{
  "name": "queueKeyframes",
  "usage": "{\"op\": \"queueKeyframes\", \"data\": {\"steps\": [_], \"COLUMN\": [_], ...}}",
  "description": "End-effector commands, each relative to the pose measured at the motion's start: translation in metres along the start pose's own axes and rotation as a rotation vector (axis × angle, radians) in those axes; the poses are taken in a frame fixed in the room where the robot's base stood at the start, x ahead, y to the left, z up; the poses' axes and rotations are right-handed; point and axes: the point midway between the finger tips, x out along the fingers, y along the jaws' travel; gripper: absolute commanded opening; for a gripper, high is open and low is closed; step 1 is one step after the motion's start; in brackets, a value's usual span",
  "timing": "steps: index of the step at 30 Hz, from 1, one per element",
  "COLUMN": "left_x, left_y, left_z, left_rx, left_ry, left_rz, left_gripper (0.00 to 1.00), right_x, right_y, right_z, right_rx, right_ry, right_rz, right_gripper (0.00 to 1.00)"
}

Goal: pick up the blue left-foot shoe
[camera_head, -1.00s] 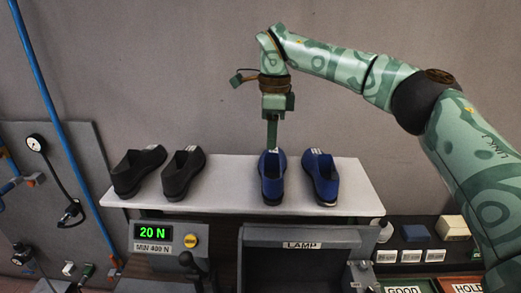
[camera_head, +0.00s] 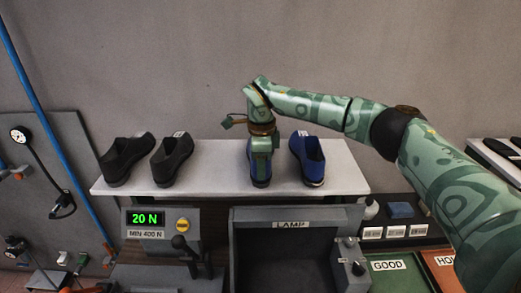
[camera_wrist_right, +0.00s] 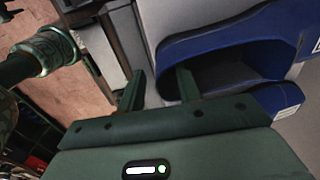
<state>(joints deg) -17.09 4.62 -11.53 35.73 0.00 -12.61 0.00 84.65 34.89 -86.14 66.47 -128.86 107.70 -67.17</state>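Two blue shoes stand side by side on the white shelf (camera_head: 215,172). The left one of the pair (camera_head: 258,181) is mostly hidden behind my right gripper (camera_head: 260,168); the right one (camera_head: 309,160) stands clear. I cannot read which is for the left foot. In the right wrist view a blue shoe (camera_wrist_right: 215,45) shows its dark opening close up. My right gripper (camera_wrist_right: 161,86) is open there, one finger over or in the opening and the other outside the shoe's edge. Whether they touch the shoe is unclear. My left gripper is out of view.
Two black shoes (camera_head: 126,160) (camera_head: 171,159) stand at the shelf's left. Below are a panel reading 20 N (camera_head: 146,219), a lever (camera_head: 180,243) and a LAMP box (camera_head: 291,225). GOOD (camera_head: 388,266) and HOLD bins lie lower right.

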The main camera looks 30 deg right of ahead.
Motion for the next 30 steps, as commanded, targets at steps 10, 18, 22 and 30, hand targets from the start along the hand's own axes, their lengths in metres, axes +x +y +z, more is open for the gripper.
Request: {"op": "queueKeyframes", "data": {"steps": [10,18,22,30], "left_x": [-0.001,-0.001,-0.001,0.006], "left_y": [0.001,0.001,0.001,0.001], "left_z": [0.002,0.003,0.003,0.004], "left_rx": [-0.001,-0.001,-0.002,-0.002], "left_ry": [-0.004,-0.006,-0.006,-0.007], "left_rz": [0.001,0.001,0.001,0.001], "left_gripper": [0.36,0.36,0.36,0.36], "right_x": [0.009,0.008,0.008,-0.011], "right_y": [0.000,0.000,0.000,-0.002], "right_z": [0.000,0.000,0.000,0.001], "right_rx": [0.001,0.000,0.000,0.000], "right_ry": [0.000,-0.001,-0.001,-0.002], "right_rz": [0.000,-0.002,-0.002,-0.007], "right_gripper": [0.26,0.00,0.00,0.00]}}
